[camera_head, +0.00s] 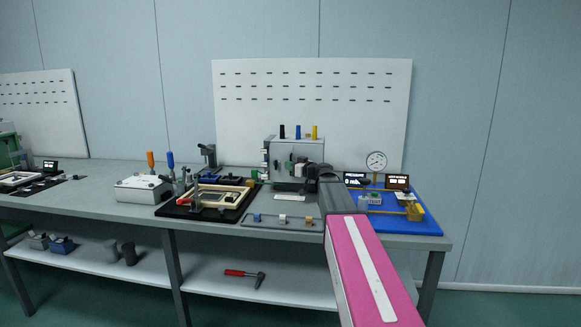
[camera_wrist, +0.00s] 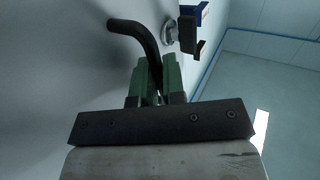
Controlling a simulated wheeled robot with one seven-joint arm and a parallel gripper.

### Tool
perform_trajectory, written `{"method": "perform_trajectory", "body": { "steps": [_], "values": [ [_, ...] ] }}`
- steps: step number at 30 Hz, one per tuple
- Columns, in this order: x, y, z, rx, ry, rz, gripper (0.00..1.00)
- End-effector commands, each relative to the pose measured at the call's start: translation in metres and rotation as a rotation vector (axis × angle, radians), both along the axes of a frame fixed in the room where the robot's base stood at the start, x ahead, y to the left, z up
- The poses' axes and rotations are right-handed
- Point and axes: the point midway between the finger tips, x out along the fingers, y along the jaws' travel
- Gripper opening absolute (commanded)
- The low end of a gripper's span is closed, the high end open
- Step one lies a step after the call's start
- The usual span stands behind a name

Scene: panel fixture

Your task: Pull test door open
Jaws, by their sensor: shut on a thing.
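The test door (camera_head: 283,155) is the grey front of a box fixture standing on the bench. It looks about flush with the box, though my arm hides part of its right side. My gripper (camera_head: 307,171) is at the right part of this front. In the wrist view, the green fingers of my gripper (camera_wrist: 157,76) are shut on a dark, bent door handle (camera_wrist: 132,29). The handle stands out from the pale door surface (camera_wrist: 60,60). The fingers hide the handle's lower part.
Blue, black and yellow pegs (camera_head: 298,132) stand on top of the box. A blue mat (camera_head: 425,226) with a gauge (camera_head: 376,161) and small displays is to the right. A black tray (camera_head: 180,211) and a white box (camera_head: 143,189) are to the left. A grey strip (camera_head: 270,222) lies in front.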

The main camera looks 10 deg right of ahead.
Motion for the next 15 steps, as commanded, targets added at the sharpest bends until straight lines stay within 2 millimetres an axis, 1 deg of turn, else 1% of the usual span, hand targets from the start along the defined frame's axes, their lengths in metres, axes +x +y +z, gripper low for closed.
{"method": "perform_trajectory", "body": {
  "steps": [5,15],
  "values": [
    [-0.014,-0.002,0.0,0.0,0.0,0.09,0.0],
    [-0.047,-0.009,0.0,0.0,0.0,0.325,0.0]
  ]
}}
